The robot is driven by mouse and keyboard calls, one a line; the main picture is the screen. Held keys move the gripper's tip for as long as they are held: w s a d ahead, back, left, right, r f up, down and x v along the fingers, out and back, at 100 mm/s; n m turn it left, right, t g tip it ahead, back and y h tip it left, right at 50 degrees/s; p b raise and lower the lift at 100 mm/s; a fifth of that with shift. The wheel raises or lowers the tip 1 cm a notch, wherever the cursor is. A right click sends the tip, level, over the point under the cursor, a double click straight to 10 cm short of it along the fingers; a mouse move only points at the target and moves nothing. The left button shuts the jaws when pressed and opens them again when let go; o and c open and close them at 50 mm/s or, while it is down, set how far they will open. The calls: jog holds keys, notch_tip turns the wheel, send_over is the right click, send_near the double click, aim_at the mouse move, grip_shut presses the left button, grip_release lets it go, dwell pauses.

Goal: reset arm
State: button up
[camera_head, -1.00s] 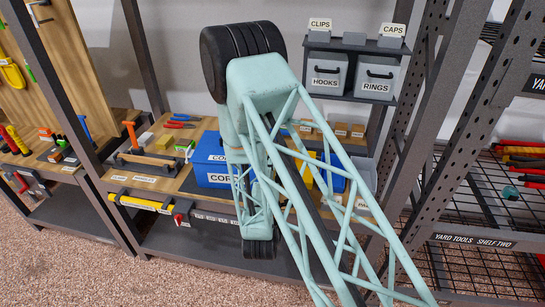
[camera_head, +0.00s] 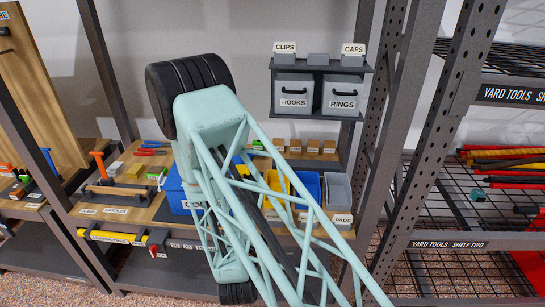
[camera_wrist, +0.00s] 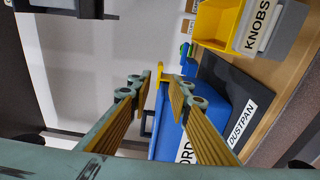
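My gripper (camera_wrist: 159,90) shows in the wrist view with its two ribbed fingers apart; it is open, with nothing visibly held between them. A blue case (camera_wrist: 168,128) with a white label lies beyond the fingers. A small yellow piece (camera_wrist: 160,70) shows past the fingertips; I cannot tell its exact distance. In the head view my teal lattice arm reaches up in front of the shelf and hides the gripper. The blue case (camera_head: 174,190) is partly behind the arm there.
The wooden shelf holds tools, a yellow bin (camera_head: 278,184), a blue bin (camera_head: 308,187) and a grey bin (camera_head: 338,188). Grey HOOKS (camera_head: 294,92) and RINGS (camera_head: 342,94) drawers hang above. A rack post (camera_head: 386,110) and wire shelf (camera_head: 455,210) stand right.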

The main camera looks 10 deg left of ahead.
jog(key=shift+w+r, duration=0.1)
jog(key=w+d+r+m+g+h, duration=0.2)
jog(key=w+d+r+m+g, duration=0.2)
jog(key=w+d+r+m, duration=0.65)
jog(key=s+d+r+m+g, duration=0.1)
jog(key=s+d+r, duration=0.3)
jog(key=d+r, duration=0.35)
jog(key=s+d+r+m+g, duration=0.1)
jog(key=s+d+r+g, duration=0.1)
jog(key=s+d+r, duration=0.4)
jog(key=s+d+r+m+g+h, duration=0.1)
jog(key=s+d+r+m, duration=0.1)
jog(key=s+d+r, duration=0.35)
jog(key=s+d+r+m+g, duration=0.2)
jog(key=s+d+r, duration=0.1)
jog(key=s+d, duration=0.55)
jog(key=s+d+m+g+h, duration=0.1)
jog(key=s+d, duration=0.4)
jog(key=s, duration=0.9)
jog(key=s+d+r+m+g+h, duration=0.1)
jog(key=s+d+m, duration=0.3)
jog(key=s, duration=0.9)
jog(key=shift+s+d+r+g, duration=0.15)
jog(key=shift+s+d+g, duration=0.25)
jog(key=shift+d+g, duration=0.3)
